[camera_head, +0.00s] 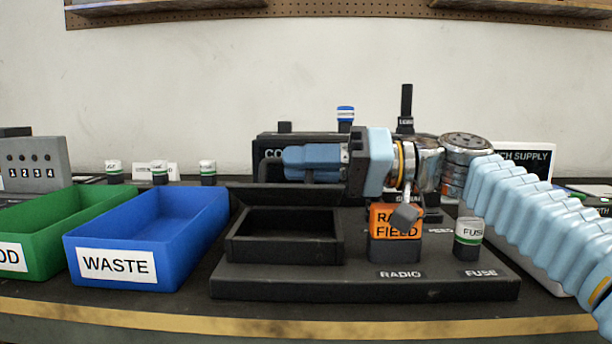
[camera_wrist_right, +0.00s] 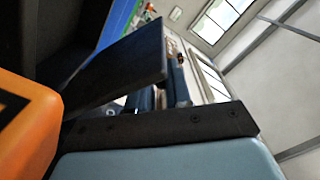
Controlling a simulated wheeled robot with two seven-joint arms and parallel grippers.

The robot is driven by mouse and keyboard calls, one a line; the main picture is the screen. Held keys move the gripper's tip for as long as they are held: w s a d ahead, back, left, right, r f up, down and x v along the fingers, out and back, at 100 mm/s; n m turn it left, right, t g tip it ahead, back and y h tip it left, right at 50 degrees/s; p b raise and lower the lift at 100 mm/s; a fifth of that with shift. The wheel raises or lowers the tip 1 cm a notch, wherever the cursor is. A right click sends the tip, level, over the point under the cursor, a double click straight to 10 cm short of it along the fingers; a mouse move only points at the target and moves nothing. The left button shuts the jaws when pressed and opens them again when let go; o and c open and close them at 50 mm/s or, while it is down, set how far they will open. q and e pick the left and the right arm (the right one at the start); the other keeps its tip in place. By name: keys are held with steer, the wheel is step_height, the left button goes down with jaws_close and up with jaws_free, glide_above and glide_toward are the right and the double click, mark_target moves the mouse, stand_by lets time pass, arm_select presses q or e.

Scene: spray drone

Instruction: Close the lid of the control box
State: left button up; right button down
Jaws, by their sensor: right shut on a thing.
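The control box (camera_head: 285,248) is an open black box at the left of a dark base board, with its hollow inside facing up. Its black lid (camera_head: 283,193) is raised along the back and tilted; it shows as a dark flat panel in the right wrist view (camera_wrist_right: 125,65). My right gripper (camera_head: 300,163) reaches in from the right, level, just above and behind the box. Its blue fingers (camera_wrist_right: 172,85) are shut at the lid's edge; the exact grip spot is partly hidden. My left gripper is not in view.
An orange radio block (camera_head: 395,222) and a white-topped fuse (camera_head: 468,235) stand right of the box, below my right arm. A blue WASTE bin (camera_head: 205,230) and a green bin (camera_head: 70,225) stand to the left. A black sign (camera_head: 270,143) is behind the gripper.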

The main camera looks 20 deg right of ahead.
steer(key=shift+s+a+f+n+b, duration=0.1)
steer(key=shift+s+f+n+b, duration=0.05)
steer(key=shift+s+n+b, duration=0.15)
steer(key=c, duration=1.2)
jaws_free()
steer(key=shift+s, duration=0.1)
steer(key=shift+o, duration=0.2)
steer(key=v, duration=1.3)
steer(key=shift+d, duration=0.35)
